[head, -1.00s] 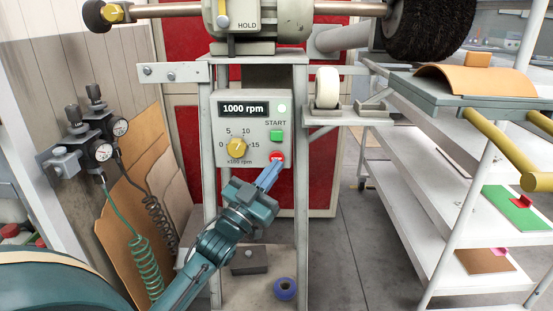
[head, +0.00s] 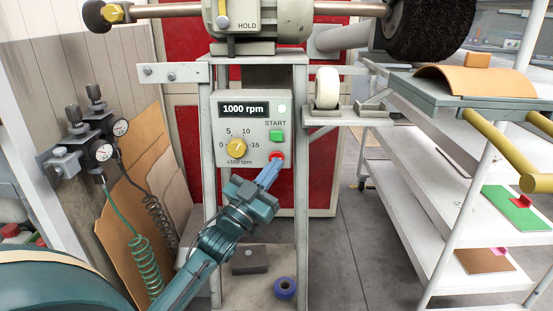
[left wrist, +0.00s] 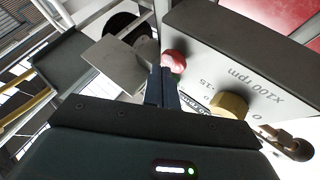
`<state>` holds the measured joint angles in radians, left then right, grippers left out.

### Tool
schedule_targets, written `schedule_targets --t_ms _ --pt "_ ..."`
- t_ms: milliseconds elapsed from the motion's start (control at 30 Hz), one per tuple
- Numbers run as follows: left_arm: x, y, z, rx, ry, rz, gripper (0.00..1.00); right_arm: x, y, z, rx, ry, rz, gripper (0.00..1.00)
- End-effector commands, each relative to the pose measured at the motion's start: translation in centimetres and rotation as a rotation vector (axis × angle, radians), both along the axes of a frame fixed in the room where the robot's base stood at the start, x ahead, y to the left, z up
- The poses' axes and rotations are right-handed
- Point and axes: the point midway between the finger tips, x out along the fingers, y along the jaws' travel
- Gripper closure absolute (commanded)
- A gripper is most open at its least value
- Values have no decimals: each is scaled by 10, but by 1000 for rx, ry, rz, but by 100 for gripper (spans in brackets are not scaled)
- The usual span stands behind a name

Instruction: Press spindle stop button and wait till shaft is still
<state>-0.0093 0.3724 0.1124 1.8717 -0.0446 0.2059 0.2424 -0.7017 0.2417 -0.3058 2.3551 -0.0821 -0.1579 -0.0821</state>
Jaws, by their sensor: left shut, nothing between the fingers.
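The grey control box (head: 229,150) is on the machine stand, its display (head: 243,109) reading 1000 rpm. A lit whitish lamp (head: 282,108) is beside the display. The green START button (head: 276,136) is above the red stop button (head: 277,157). The red button also shows in the left wrist view (left wrist: 174,60). My left gripper (head: 269,174) is shut and empty, its tips at or just below the red button; I cannot tell whether they touch it. The shaft (head: 165,11) carries a dark brush (head: 431,28) at its right end. My right gripper is not in view.
A yellow speed knob (head: 236,147) is left of the buttons. A white shelf trolley (head: 400,190) with a yellow handle (head: 500,155) stands at right. Pressure gauges (head: 104,152) and a green coiled hose (head: 146,270) are at left. A blue roll (head: 285,287) lies below.

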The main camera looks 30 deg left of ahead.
Motion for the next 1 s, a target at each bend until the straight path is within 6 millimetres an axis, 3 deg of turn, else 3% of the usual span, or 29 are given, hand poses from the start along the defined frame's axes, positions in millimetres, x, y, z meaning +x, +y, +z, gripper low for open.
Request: schedule_targets --t_ms 1000 --pt "7 4 0 0 0 0 100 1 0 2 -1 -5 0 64"
